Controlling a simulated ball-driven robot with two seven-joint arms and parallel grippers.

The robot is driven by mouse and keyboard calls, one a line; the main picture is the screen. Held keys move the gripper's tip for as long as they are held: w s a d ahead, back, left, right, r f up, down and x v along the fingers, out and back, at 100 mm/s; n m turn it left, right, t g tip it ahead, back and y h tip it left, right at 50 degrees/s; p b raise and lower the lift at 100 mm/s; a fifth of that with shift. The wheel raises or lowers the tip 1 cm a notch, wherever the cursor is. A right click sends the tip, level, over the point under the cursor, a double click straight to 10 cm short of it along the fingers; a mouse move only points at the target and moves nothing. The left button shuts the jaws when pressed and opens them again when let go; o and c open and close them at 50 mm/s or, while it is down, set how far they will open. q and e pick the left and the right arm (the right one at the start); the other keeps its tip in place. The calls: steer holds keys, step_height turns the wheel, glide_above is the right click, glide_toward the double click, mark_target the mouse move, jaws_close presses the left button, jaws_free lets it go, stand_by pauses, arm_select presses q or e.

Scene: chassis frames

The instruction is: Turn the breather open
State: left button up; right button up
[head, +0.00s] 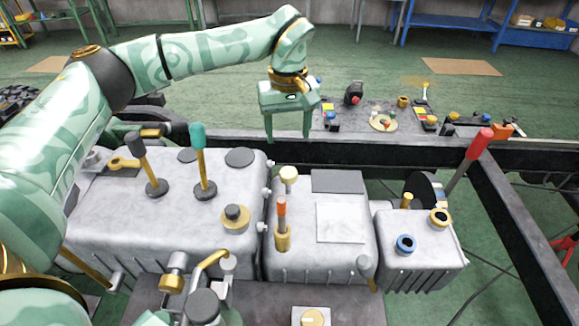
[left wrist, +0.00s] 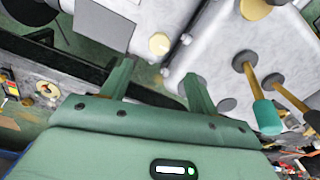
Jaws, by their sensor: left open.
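A cream round cap (head: 289,174) stands on a short stem on the middle grey housing (head: 345,262); it looks most like the breather, but I cannot tell for sure. It also shows in the left wrist view (left wrist: 159,43), just beyond the fingertips and roughly between them. My left gripper (head: 288,138) is open and empty, its fingers pointing down above the frame's far rail, behind the cap. The fingers also show in the left wrist view (left wrist: 156,72); they do not touch the cap. My right gripper is not in view.
A teal-handled lever (head: 198,150) and a black-handled lever (head: 141,160) rise from the left housing (head: 110,228). An orange-tipped lever (head: 281,215) stands just in front of the cap. A red-handled lever (head: 473,155) stands at right.

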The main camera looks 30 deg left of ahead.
mark_target(289, 172)
arm_select(q)
step_height(289, 172, down, 12)
steer(key=b, duration=0.3)
steer(key=shift+r, duration=0.25)
steer(key=shift+f, duration=0.3)
steer(key=shift+c, duration=0.2)
steer(key=c, duration=0.9)
